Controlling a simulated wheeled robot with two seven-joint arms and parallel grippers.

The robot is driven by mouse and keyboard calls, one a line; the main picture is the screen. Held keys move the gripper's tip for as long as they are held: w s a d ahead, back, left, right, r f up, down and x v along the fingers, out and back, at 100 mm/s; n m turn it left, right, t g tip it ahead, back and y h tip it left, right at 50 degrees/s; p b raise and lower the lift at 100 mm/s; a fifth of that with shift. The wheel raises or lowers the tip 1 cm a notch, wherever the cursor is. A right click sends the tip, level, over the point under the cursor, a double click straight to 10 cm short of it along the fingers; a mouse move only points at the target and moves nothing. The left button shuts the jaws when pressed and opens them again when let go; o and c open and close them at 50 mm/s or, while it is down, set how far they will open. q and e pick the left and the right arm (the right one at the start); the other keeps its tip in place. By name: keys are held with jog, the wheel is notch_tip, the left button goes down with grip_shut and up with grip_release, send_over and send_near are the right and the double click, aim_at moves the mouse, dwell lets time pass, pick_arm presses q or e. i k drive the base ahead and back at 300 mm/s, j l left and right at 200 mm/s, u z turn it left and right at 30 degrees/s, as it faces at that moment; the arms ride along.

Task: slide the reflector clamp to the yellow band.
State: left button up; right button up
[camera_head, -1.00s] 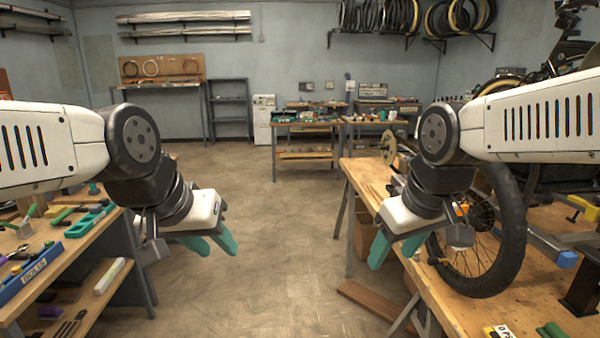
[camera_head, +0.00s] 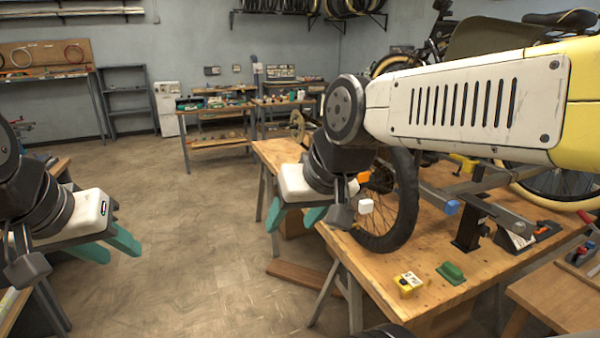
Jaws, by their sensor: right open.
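The grey trike frame (camera_head: 493,205) stands on the wooden bench at right, with a black-tyred wheel (camera_head: 404,205). A blue end piece (camera_head: 452,207) caps one of its tubes. A small orange piece (camera_head: 363,177) and a white block (camera_head: 365,206) show by the wheel; I cannot tell whether either is the reflector clamp. A yellow piece (camera_head: 465,162) shows on the frame behind; I cannot tell if it is the yellow band. My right gripper (camera_head: 293,217) is open and empty, left of the wheel. My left gripper (camera_head: 108,248) is open and empty over the floor at left.
My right arm hides part of the frame. A wooden table (camera_head: 560,295) stands at lower right. The floor (camera_head: 190,240) between my grippers is clear.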

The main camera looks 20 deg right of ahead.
aim_at(362, 178)
jog(key=l+z, duration=0.1)
jog(key=z, duration=1.25)
